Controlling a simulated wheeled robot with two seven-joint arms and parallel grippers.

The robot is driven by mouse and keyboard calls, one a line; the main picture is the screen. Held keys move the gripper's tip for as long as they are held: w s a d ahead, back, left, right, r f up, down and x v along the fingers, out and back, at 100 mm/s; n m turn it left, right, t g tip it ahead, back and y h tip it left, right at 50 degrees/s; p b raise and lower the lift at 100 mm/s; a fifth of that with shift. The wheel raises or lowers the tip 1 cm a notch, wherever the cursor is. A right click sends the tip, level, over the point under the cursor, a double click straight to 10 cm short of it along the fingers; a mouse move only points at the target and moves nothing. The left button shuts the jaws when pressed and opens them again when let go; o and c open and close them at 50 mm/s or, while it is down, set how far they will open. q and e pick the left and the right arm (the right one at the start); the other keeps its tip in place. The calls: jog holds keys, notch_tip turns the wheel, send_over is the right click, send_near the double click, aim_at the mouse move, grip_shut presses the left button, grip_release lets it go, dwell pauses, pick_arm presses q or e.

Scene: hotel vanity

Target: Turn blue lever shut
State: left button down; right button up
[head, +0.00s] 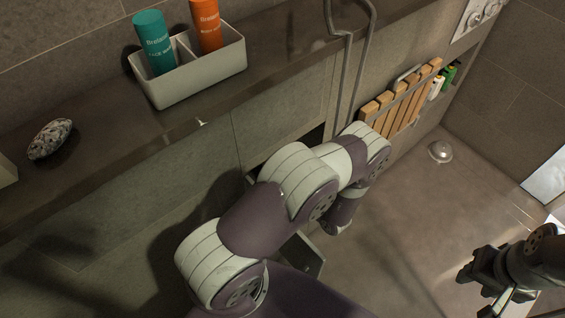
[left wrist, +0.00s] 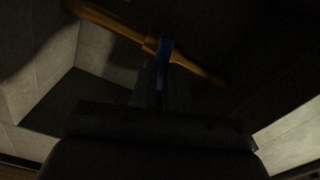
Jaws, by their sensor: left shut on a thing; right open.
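The blue lever (left wrist: 164,52) shows in the dark left wrist view, seen edge-on against a yellowish pipe (left wrist: 112,24) that runs across the picture. My left gripper (left wrist: 160,88) is shut on the blue lever; its fingers are mostly in shadow. In the head view my left arm hides the lever and the left gripper. My right gripper (head: 476,272) is open and empty, above the floor at the lower right.
A grey two-part caddy (head: 197,80) holds a teal bottle (head: 155,42) and an orange bottle (head: 206,25) on the counter. A speckled stone-like object (head: 50,139) lies left. A wooden slatted piece (head: 402,102) stands beyond my arm. The floor (head: 425,215) at right is largely clear.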

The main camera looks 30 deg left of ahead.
pick_arm(q)
jog(key=m, duration=0.3)
jog(key=shift+s+f, duration=0.1)
jog(key=shift+m, duration=0.4)
jog(key=c, duration=1.1)
grip_release()
jog(key=v, duration=1.2)
jog(key=shift+s+d, duration=0.15)
jog(key=shift+d, duration=0.15)
